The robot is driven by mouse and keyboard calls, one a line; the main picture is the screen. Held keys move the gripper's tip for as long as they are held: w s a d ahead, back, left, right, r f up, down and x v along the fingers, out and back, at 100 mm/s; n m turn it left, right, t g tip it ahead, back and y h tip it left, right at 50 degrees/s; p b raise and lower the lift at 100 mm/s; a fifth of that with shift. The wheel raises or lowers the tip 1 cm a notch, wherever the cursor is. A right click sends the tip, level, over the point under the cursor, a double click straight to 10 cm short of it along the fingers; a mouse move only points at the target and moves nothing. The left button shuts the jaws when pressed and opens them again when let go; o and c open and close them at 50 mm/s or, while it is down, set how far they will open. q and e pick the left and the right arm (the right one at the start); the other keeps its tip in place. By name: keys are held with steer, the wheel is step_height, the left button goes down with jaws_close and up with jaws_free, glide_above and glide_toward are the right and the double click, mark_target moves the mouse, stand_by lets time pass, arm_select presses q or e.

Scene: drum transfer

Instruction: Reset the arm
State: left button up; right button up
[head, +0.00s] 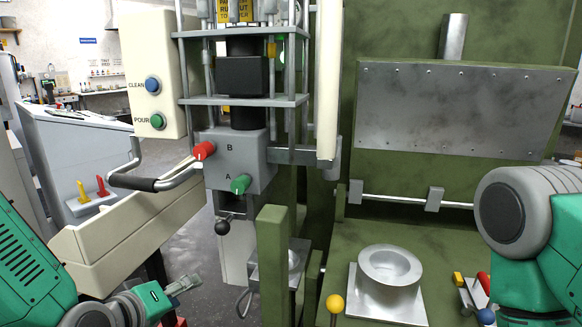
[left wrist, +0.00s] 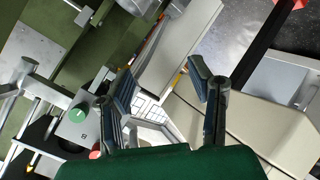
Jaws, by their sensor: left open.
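My left gripper (head: 180,287) is in the lower left of the head view, below the cream chute and apart from the machine. In the left wrist view its two fingers (left wrist: 162,84) stand apart with nothing held between them. My right arm (head: 520,215) shows at the right edge of the head view, a grey joint and green links. Its gripper is out of the picture.
A cream box (head: 152,75) carries CLEAN and POUR buttons. A valve block (head: 238,160) has red and green knobs and a black-gripped handle (head: 140,183) beside it. A round metal holder (head: 390,270) stands on the green machine, near a yellow ball knob (head: 335,303).

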arm_select(q)
steer(key=s+a+f+m+g+y+b, duration=0.1)
steer(key=s+f+m+g, duration=0.15)
steer(key=s+f, duration=0.5)
steer(key=s+a+f+m+g+b, duration=0.1)
steer(key=s+f+g, duration=0.3)
steer(key=f, duration=0.6)
steer(key=s+a+f+m+g+y, duration=0.1)
steer(key=s+a+f+m+g, duration=0.1)
steer(key=s+f, duration=0.3)
steer(key=s+a+f+m+g+y+b, duration=0.1)
steer(key=s+f, duration=0.4)
steer(key=s, duration=0.8)
steer(key=shift+a+f+m+g+y, duration=0.25)
steer(key=shift+a+m+g, duration=0.3)
steer(key=shift+a+g, duration=0.35)
